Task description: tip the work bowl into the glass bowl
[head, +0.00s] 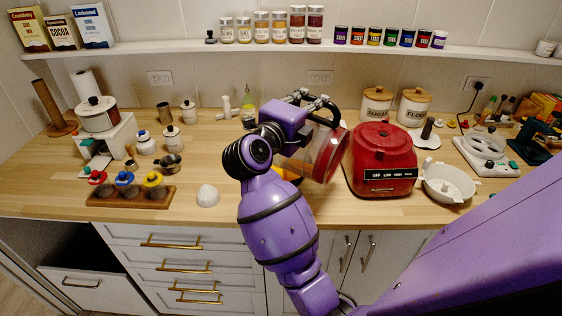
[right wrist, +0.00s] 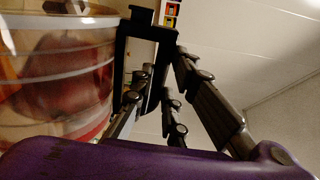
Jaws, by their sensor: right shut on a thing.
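The work bowl (head: 328,155) is a clear tub with a reddish rim and a black handle. It is held tilted on its side above the counter, left of the red processor base. My right gripper (head: 318,104) is shut on its handle. In the right wrist view the work bowl's clear wall (right wrist: 60,75) fills the left side, with blurred reddish shapes seen through it, and the fingers (right wrist: 155,95) are around the black handle (right wrist: 140,55). An orange-yellow thing (head: 289,175) peeks out below my wrist, mostly hidden. I cannot make out the glass bowl. My left gripper is not in view.
The red processor base (head: 382,160) stands close right of the work bowl. A white bowl (head: 448,183) sits farther right. A white dome-shaped thing (head: 207,195) and a wooden rack (head: 132,194) with coloured knobs are at left. Canisters (head: 376,103) stand behind. The front-left counter is partly free.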

